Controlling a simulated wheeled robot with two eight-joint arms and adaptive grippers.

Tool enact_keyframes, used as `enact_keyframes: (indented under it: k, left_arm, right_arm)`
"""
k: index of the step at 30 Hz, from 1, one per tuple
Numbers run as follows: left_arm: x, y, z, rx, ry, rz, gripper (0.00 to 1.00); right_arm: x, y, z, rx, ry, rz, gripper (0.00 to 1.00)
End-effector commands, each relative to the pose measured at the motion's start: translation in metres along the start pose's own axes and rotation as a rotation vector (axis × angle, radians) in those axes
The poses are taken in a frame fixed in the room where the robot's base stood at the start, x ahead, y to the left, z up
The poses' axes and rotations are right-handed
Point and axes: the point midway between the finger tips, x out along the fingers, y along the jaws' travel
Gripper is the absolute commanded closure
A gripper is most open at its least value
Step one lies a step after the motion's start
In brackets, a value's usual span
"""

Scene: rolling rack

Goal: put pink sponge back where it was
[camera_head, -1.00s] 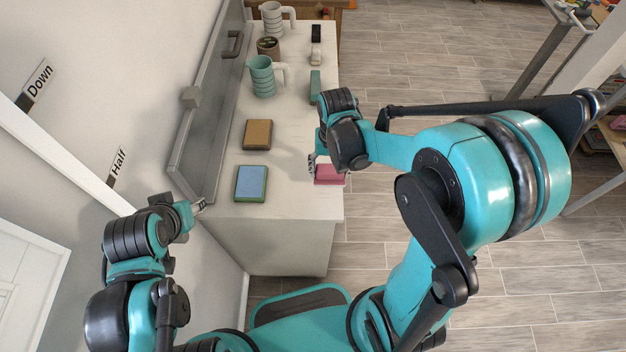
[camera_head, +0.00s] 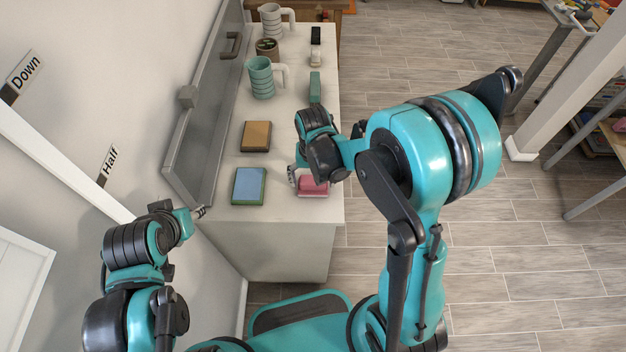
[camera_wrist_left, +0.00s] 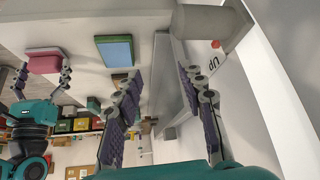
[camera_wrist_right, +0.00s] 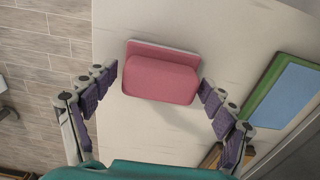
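The pink sponge (camera_head: 313,187) lies on the white counter near its right edge, to the right of the blue-topped green sponge. In the right wrist view the pink sponge (camera_wrist_right: 160,78) shows a paler layer along its far side. My right gripper (camera_head: 307,180) is at the sponge, with one finger on each side. In the right wrist view its fingertips (camera_wrist_right: 158,77) stand apart with narrow gaps beside the sponge. My left gripper (camera_head: 201,212) is by the counter's front left corner; the left wrist view shows its fingers (camera_wrist_left: 160,85) spread and empty.
The counter (camera_head: 285,215) also bears a blue-topped green sponge (camera_head: 248,186), a brown-topped sponge (camera_head: 256,135), a teal mug (camera_head: 261,77), a white mug (camera_head: 271,20), a dark pot (camera_head: 267,48) and small blocks along the right edge. A grey panel (camera_head: 205,125) stands along the left.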

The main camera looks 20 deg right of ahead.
Motion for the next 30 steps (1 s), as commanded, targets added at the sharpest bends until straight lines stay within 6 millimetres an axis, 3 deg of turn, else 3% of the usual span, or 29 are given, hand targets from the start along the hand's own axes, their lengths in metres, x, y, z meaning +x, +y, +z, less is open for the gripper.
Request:
enact_keyframes:
  k: [11, 24, 30]
  left_arm:
    - [-0.003, 0.0, -0.002, 0.0, 0.0, 0.0, 0.6]
    - [-0.026, 0.0, -0.019, 0.0, 0.0, 0.0, 0.6]
    - [-0.03, 0.0, -0.022, 0.0, 0.0, 0.0, 0.6]
  right_arm:
    - [-0.007, 0.0, 0.0, 0.0, 0.0, 0.0, 0.13]
    - [-0.096, 0.0, 0.0, 0.0, 0.0, 0.0, 0.13]
    - [-0.118, 0.0, 0.0, 0.0, 0.001, 0.0, 0.13]
